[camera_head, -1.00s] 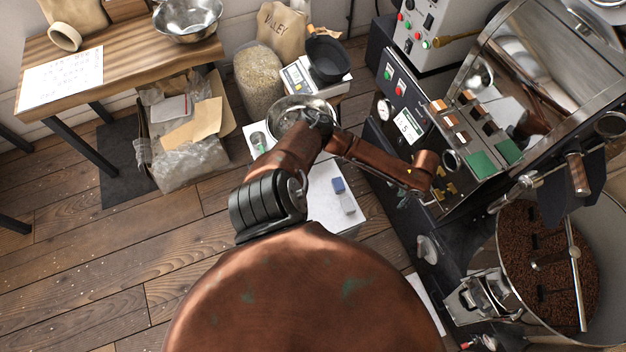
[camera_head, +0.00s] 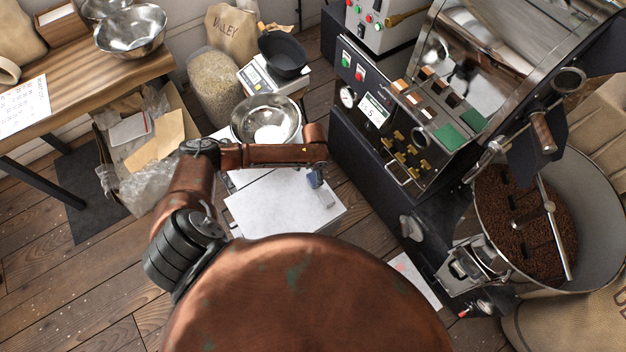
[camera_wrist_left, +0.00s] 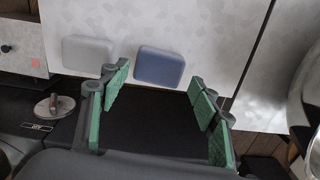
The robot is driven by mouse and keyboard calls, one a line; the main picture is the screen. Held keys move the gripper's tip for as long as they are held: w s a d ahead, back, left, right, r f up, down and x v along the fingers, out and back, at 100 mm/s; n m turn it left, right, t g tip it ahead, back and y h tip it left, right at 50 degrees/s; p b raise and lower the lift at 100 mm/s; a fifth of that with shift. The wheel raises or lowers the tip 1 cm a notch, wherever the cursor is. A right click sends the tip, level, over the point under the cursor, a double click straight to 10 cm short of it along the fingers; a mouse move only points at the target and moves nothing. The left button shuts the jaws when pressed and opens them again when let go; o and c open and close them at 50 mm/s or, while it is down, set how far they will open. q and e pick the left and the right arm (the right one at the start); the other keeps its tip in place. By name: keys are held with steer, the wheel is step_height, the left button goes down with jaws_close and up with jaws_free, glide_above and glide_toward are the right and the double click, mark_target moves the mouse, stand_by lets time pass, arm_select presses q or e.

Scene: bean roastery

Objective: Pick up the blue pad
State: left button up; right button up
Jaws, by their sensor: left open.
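The blue pad (camera_head: 313,181) lies on the pale top of a low stand (camera_head: 270,205), just below the end of my left forearm in the head view. In the left wrist view the blue pad (camera_wrist_left: 160,66) lies flat just beyond the fingertips and between their lines. A light grey pad (camera_wrist_left: 88,54) lies beside it to the left. The grey pad also shows in the head view (camera_head: 326,198). My left gripper (camera_wrist_left: 155,84) is open and empty, its green finger faces apart. In the head view my wrist largely hides it. My right gripper is in neither view.
A steel bowl (camera_head: 266,121) stands behind my left forearm, near a scale (camera_head: 262,80) with a black pan (camera_head: 283,55). The roaster's control panel (camera_head: 405,115) rises close on the right. The stand's left part is clear.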

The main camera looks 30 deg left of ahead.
mark_target(314, 178)
arm_select(q)
step_height(314, 178, down, 3)
steer(key=shift+s+d+f+b, duration=0.1)
steer(key=shift+s+b, duration=0.05)
steer(key=shift+b, duration=0.3)
steer(key=shift+f, duration=0.4)
steer(key=shift+r, duration=0.1)
steer(key=shift+c, duration=0.4)
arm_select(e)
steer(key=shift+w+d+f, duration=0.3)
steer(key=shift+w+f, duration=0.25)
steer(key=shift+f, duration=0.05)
arm_select(q)
steer(key=c, duration=0.5)
steer(key=shift+c, duration=0.9)
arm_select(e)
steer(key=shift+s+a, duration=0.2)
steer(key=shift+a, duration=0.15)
arm_select(q)
steer(key=shift+r, duration=0.1)
